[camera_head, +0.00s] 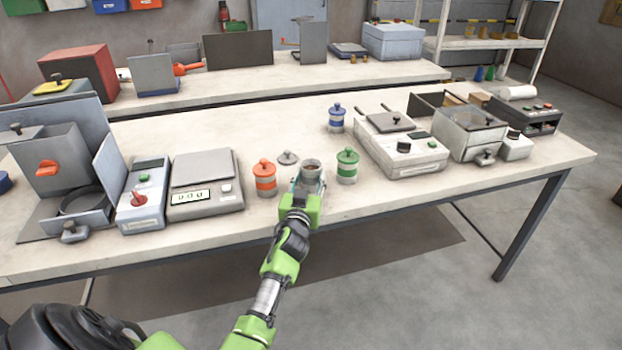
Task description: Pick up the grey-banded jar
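A lidless jar (311,168) with a dark open mouth stands upright near the table's front edge, between the orange-banded jar (265,183) and the green-banded jar (347,172). My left gripper (309,178) is at this jar from the front and hides most of its body and band. I cannot tell whether the fingers are closed on it or whether it rests on the table. A grey lid (288,157) with a knob lies just behind and left of it. A blue-banded jar (337,121) stands farther back. My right gripper is not in view.
A scale (205,196) and a control box (142,202) stand to the left. A flat grey sealing machine (405,153) stands right of the jars. The table (300,112) is clear behind the jars. A second bench (240,82) runs behind.

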